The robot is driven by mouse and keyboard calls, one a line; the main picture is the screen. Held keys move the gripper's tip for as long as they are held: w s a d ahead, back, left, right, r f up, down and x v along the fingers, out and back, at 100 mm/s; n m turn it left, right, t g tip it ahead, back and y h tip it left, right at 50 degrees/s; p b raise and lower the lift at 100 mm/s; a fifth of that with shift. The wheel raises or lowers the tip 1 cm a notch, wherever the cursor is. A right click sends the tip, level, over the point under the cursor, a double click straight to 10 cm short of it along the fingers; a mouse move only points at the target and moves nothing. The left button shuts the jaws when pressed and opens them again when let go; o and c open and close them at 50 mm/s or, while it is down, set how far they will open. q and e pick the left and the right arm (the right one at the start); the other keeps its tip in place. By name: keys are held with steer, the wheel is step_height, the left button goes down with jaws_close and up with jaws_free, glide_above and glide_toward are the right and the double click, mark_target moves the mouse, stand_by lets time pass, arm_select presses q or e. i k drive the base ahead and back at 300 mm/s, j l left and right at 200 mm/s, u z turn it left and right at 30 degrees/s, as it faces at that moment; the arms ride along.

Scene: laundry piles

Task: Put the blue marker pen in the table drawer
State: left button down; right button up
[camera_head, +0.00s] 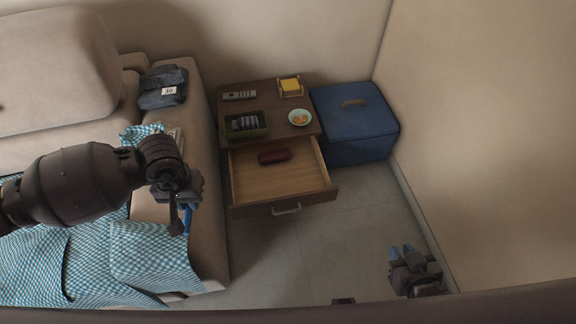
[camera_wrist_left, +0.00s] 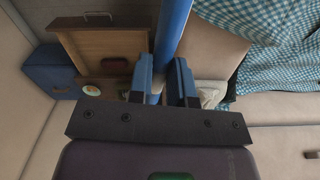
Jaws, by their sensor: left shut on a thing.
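The blue marker pen (camera_wrist_left: 172,32) is held between the fingers of my left gripper (camera_wrist_left: 163,80), which is shut on it. In the head view the left gripper (camera_head: 182,204) is over the sofa's edge, left of the drawer, and the blue pen (camera_head: 187,220) points downward from it. The table drawer (camera_head: 245,188) is pulled open and also shows in the wrist view (camera_wrist_left: 95,45). A dark red case (camera_head: 274,156) lies in it, toward the back. My right gripper (camera_head: 402,252) is low at the right, empty, with its fingers apart.
On the table (camera_head: 229,115) are a remote (camera_head: 239,95), a dark tray (camera_head: 247,134), a plate (camera_head: 300,117) and a yellow note holder (camera_head: 290,86). A blue box (camera_head: 357,150) stands right of it. The sofa holds checked cloth (camera_head: 70,262). Floor before the drawer is clear.

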mark_target(286, 179)
steer(key=i+l, duration=0.3)
steer(key=l, duration=0.2)
steer(key=i+l+z, duration=0.1)
steer(key=i+l, duration=0.2)
steer(key=l, duration=0.2)
steer(key=i+l, duration=0.35)
steer(key=l+z, duration=0.05)
steer(key=l, duration=0.05)
